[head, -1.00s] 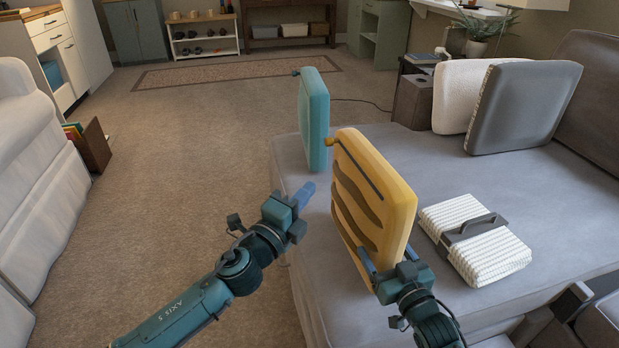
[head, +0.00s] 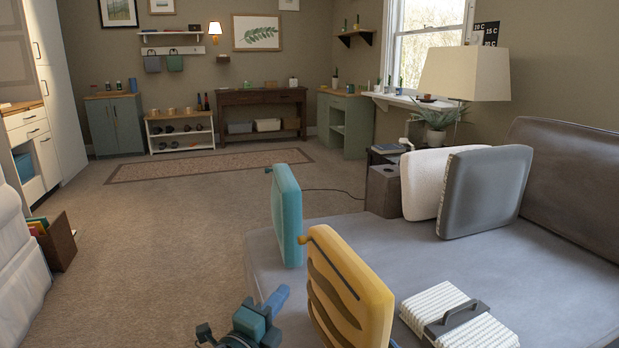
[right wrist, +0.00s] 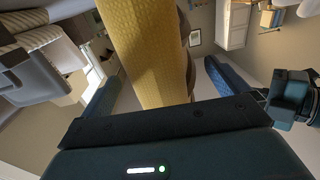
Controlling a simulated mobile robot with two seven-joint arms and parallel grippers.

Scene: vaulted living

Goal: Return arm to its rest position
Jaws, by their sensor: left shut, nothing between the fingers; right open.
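My left gripper (head: 277,298) is at the bottom of the head view, shut and empty, to the left of the yellow cushion (head: 350,298). A gap shows between them. The yellow cushion stands on edge on the grey sofa seat, and a teal cushion (head: 288,215) stands upright behind it. My right gripper (right wrist: 160,72) shows in the right wrist view, open, with its blue fingers on either side of the yellow cushion. In the head view my right arm is almost wholly cut off by the lower edge.
The grey sofa seat (head: 480,255) holds a folded white knit blanket (head: 428,302) in a dark holder, plus white (head: 425,185) and grey (head: 485,190) cushions at the back. Open carpet (head: 170,240) lies to the left. A file box (head: 57,242) stands at far left.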

